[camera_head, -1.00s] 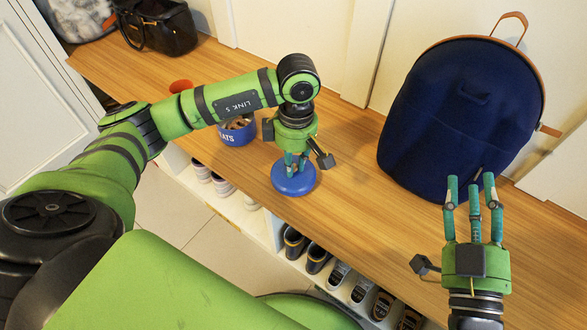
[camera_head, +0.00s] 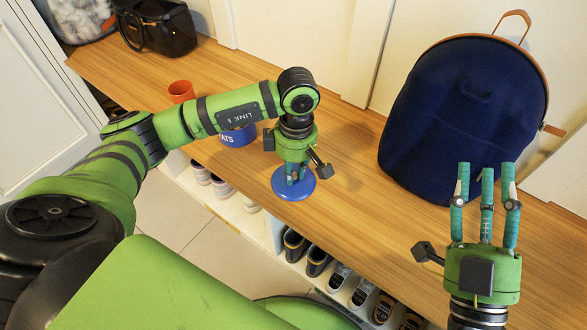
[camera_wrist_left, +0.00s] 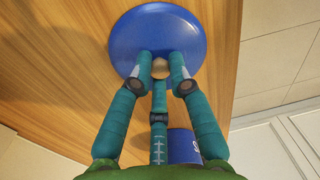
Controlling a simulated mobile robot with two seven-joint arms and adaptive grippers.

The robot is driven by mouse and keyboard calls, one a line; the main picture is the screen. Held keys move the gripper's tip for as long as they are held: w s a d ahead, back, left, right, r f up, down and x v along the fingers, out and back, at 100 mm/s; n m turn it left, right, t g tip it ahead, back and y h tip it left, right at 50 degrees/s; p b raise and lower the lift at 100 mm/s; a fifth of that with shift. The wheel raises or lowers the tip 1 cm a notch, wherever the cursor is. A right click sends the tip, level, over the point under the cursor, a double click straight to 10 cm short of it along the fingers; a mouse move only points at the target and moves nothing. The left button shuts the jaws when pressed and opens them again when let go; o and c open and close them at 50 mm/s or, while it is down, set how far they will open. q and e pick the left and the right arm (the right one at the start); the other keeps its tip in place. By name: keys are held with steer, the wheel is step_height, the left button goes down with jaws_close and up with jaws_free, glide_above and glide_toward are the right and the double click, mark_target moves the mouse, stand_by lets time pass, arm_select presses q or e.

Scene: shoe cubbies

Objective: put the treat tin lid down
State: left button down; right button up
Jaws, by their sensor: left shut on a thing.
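The treat tin lid (camera_head: 293,190) is a flat blue disc with a small pale wooden knob, near the front edge of the wooden bench. It also shows in the left wrist view (camera_wrist_left: 158,25), where the knob (camera_wrist_left: 160,68) sits between my fingertips. My left gripper (camera_head: 296,177) points down over it and is shut on that knob. The lid looks level and low over the bench; I cannot tell if it touches. The blue treat tin (camera_head: 238,136) stands left of the lid, partly hidden by my left arm. My right gripper (camera_head: 487,170) is open and empty before the backpack.
A navy backpack (camera_head: 455,120) stands on the right of the bench (camera_head: 350,215). Shoes (camera_head: 317,258) fill the cubbies below the front edge. Bench between lid and backpack is clear.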

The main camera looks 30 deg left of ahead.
arm_select(q)
steer(key=c, duration=1.2)
jaws_free()
steer(key=shift+o, duration=0.2)
